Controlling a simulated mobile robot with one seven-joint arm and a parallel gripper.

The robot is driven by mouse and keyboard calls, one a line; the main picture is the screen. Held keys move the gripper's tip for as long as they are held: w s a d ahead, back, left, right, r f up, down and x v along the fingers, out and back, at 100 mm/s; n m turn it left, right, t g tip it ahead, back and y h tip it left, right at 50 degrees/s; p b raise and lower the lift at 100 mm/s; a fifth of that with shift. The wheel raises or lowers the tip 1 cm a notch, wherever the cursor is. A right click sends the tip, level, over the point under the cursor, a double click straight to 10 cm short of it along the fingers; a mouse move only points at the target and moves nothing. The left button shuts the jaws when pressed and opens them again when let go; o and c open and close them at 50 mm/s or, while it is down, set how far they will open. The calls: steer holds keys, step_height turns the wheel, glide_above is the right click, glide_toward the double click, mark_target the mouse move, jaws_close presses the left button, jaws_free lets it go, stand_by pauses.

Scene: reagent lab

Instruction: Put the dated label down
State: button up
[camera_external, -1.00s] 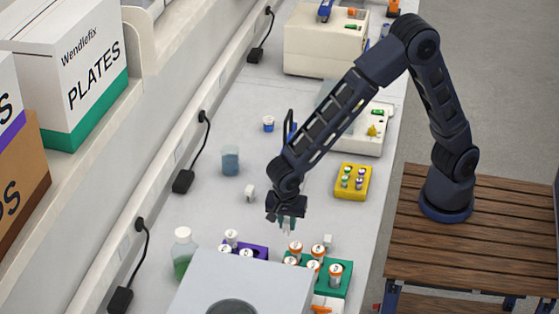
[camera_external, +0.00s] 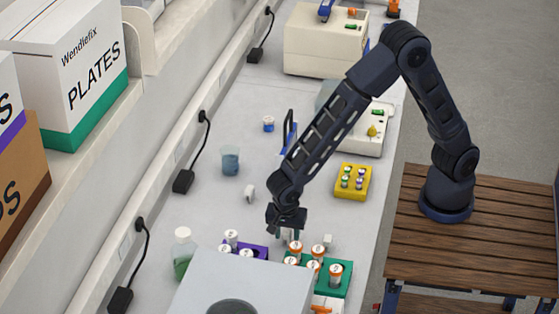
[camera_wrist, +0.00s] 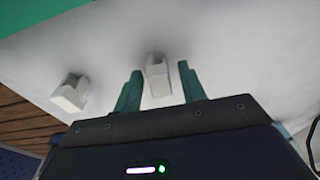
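My gripper (camera_external: 287,233) is low over the bench, just behind the green rack. In the wrist view its two teal fingers (camera_wrist: 160,70) stand apart, with a gap on each side of a small white block (camera_wrist: 157,82). This block may be the dated label; no date is readable. It appears to rest on the bench top. A second small white block (camera_wrist: 69,95) lies to the left in the wrist view and shows beside the green rack (camera_external: 328,240) in the external view.
The green rack (camera_external: 345,292) holds several orange-and-white vials. A purple rack (camera_external: 260,249) with white-capped vials and a grey machine (camera_external: 245,285) are close by. A bottle of green liquid (camera_external: 183,255) stands left. Another white piece (camera_external: 249,193) and a yellow rack (camera_external: 352,194) are farther back.

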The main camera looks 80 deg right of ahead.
mark_target(286, 236)
steer(key=shift+r, duration=0.1)
step_height(286, 236, up, 12)
steer(key=a, duration=0.1)
steer(key=shift+a, duration=0.35)
steer(key=s+d+r+n+t+y, duration=0.1)
steer(key=s+d+r+n, duration=0.15)
steer(key=d+r, duration=0.4)
steer(key=s+d+r+n, duration=0.2)
steer(key=d+r+n, duration=0.1)
steer(key=d, duration=0.6)
steer(key=s+d+r+n+t+y, duration=0.1)
steer(key=s+d+r+n, duration=0.2)
steer(key=d, duration=0.4)
steer(key=s+d+r+n+t, duration=0.2)
steer(key=s+d+n, duration=0.7)
steer(key=s+d, duration=0.5)
steer(key=shift+s+d+r+t, duration=0.3)
steer(key=shift+s+d+r, duration=0.05)
steer(key=shift+s+r, duration=0.45)
steer(key=shift+o, duration=0.5)
steer(key=shift+n, duration=0.25)
